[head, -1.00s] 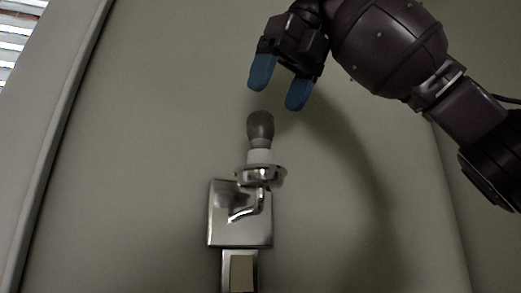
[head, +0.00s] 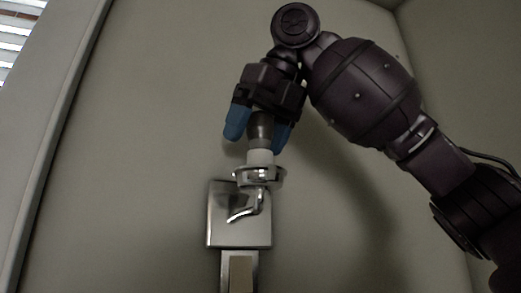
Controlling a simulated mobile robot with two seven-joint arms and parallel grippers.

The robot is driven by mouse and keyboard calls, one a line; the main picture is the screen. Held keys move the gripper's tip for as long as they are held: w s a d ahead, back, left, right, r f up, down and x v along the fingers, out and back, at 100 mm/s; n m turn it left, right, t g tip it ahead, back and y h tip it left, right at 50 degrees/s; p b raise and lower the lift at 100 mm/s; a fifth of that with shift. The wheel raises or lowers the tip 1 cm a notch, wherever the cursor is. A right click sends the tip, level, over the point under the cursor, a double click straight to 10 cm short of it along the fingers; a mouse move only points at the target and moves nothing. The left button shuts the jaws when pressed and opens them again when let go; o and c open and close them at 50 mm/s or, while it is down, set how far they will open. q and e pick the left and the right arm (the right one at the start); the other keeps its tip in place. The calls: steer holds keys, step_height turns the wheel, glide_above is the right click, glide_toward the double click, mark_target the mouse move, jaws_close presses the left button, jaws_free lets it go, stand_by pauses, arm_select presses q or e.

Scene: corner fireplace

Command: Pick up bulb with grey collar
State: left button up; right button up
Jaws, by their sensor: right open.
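The bulb (head: 260,130) is dark grey with a grey collar at its lower end. It stands upright in the pale socket (head: 260,157) of a shiny metal wall fixture. My right gripper (head: 258,133) comes from above with its two blue fingertips pointing down, one on each side of the bulb. The jaws are open, and the left fingertip stands apart from the bulb. The right fingertip looks close to it; I cannot tell if it touches. The top of the bulb is hidden by the gripper. My left gripper is not in view.
The fixture has a round metal cup (head: 260,177) under the socket, a curved arm and a square metal plate (head: 228,200) on the wall. A pale frame edge (head: 62,130) runs down the left side, with window blinds (head: 12,45) at top left. The wall around is bare.

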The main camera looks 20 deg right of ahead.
steer(key=shift+c, duration=0.3)
steer(key=c, duration=0.9)
steer(key=shift+o, duration=0.2)
steer(key=shift+r, duration=0.1)
